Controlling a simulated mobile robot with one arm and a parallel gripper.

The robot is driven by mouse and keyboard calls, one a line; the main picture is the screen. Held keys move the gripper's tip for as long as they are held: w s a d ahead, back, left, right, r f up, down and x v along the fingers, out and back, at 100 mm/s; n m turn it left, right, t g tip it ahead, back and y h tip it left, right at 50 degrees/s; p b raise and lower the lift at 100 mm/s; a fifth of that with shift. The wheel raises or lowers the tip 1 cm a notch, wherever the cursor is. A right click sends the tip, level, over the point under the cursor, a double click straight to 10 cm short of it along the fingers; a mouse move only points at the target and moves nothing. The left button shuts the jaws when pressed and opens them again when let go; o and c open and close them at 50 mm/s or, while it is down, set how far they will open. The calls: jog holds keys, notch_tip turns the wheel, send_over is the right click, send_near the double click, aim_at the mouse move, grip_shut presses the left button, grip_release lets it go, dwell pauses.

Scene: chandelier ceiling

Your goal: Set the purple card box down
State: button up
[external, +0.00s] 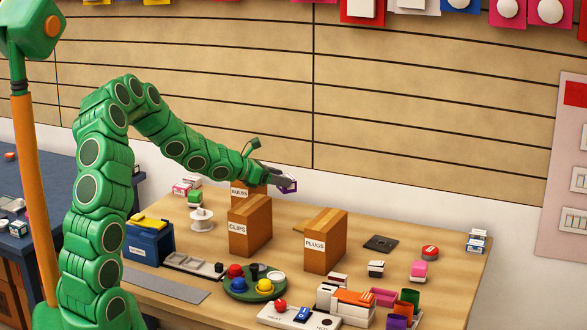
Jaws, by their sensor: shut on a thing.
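My gripper (281,180) is shut on the purple card box (289,187). The box is small in this view, and my fingers hide part of it. It is held in the air above the wooden table (430,290), near the back. It shows above and to the right of the CLIPS box (246,225), near the BULBS box (240,190). It is apart from the table top. Its exact height cannot be told.
The brown PLUGS box (323,241) stands to the right. A dark flat square (381,243) and a red round item (430,252) lie further right. A green tray (256,286) of coloured pieces is in front. Bare wood shows between PLUGS and CLIPS.

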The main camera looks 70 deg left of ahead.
jog(key=s+a+f+n+y, duration=0.1)
jog(key=s+a+n+y, duration=0.1)
jog(key=s+a, duration=1.05)
jog(key=s+a+f+n+g+y, duration=0.1)
jog(key=s+a+f, duration=0.4)
jog(key=s, duration=0.5)
jog(key=s+a+f+n+y, duration=0.1)
jog(key=s+a+f, duration=0.2)
jog(key=s+a, duration=0.5)
jog(key=shift+s+d+f, duration=0.25)
jog(key=shift+f, duration=0.9)
jog(key=shift+s+d+f, duration=0.2)
jog(key=shift+d+f, duration=0.1)
jog(key=shift+f, duration=0.85)
jog(key=shift+s+d+f, duration=0.25)
jog(key=shift+f, duration=0.9)
jog(key=shift+f, duration=0.1)
jog(key=o, duration=1.1)
jog(key=shift+c, duration=0.2)
jog(key=shift+s+d+r+y, duration=0.1)
jog(key=shift+s+r+y, duration=0.15)
jog(key=shift+s+y, duration=0.05)
jog(key=shift+v, duration=3.4)
